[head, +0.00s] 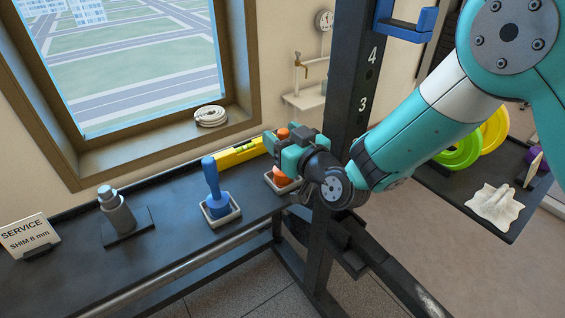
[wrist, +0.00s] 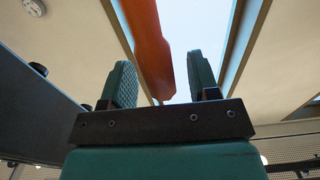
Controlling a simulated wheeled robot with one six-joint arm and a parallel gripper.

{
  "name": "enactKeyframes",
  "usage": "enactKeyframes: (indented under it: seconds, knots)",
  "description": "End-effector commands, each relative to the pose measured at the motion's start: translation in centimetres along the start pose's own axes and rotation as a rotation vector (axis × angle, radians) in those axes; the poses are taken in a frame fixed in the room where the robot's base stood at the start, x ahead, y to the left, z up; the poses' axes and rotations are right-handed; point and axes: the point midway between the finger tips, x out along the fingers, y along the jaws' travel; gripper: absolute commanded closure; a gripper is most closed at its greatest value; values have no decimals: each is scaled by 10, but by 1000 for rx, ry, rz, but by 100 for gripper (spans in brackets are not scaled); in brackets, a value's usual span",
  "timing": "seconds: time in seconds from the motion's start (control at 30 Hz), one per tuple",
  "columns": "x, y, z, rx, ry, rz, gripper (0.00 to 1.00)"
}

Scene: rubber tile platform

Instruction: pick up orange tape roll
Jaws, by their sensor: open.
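An orange object (head: 281,178) stands in a small pale tray (head: 270,187) on the dark bench, partly hidden by my gripper (head: 290,152). Its orange top (head: 283,133) shows above the gripper. It looks like an upright handled piece, much like the blue one beside it; I see no clear tape roll shape. In the wrist view the orange shape (wrist: 150,45) runs down between the two green fingers of my gripper (wrist: 163,82). The fingers are open, with a visible gap on the right side of the orange. Contact on the left cannot be told.
A blue handled piece (head: 212,186) stands in a tray to the left. A yellow level (head: 240,152) lies behind. A dark post (head: 350,110) rises close right of my gripper.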

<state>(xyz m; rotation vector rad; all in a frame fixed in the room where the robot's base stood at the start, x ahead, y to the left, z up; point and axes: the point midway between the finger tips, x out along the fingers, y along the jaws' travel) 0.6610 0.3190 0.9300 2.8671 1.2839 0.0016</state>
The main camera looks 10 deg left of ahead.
Motion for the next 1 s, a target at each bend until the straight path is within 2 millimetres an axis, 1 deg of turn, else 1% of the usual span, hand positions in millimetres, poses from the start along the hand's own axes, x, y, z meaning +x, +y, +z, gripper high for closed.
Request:
enactKeyframes:
  seconds: [0.03, 0.13, 0.37, 0.4, 0.47, 0.5, 0.57, 0.6, 0.63, 0.9, 1.0]
  knots:
    - [7, -2, -3, -2, -1, -3, 45]
    - [15, -2, -2, 1, 0, -2, 45]
    - [17, -1, 1, 1, -1, -1, 45]
    - [17, -1, 1, 1, -1, -1, 50]
    - [17, -1, 1, 1, -1, -1, 63]
    - [17, -1, 1, 1, -1, -1, 72]
    - [17, -1, 1, 1, -1, -1, 86]
    - [17, -1, 1, 1, -1, -1, 95]
    - [17, -1, 1, 1, -1, -1, 100]
    - [17, -1, 0, 1, 0, 0, 100]
    - [17, -1, -4, 1, 1, -1, 100]
